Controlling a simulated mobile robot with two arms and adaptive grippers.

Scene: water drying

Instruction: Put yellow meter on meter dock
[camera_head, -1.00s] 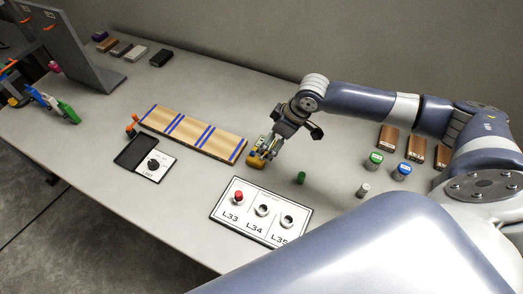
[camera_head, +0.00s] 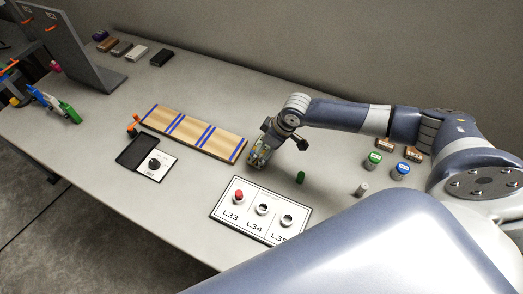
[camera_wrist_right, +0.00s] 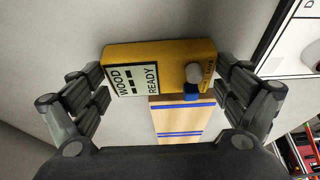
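The yellow meter (camera_wrist_right: 160,63) lies between the two fingers of my right gripper (camera_wrist_right: 163,72) in the right wrist view. It has a screen reading "WOOD READY", a grey knob and a blue part. The fingers are spread, one at each end of the meter and very close to it; no firm contact shows. In the head view my right gripper (camera_head: 259,161) is low over the table and mostly hides the meter. A flat black tray (camera_head: 137,151) joined to a white panel with a black knob (camera_head: 154,163) lies to the left; I cannot tell for sure that it is the meter dock. My left gripper is out of view.
A wooden board with blue stripes (camera_head: 190,132) lies just left of my right gripper. A white panel with a red button (camera_head: 239,197) is in front. A green cylinder (camera_head: 300,177) and capped jars (camera_head: 373,160) stand to the right. A grey upright stand (camera_head: 75,50) is far left.

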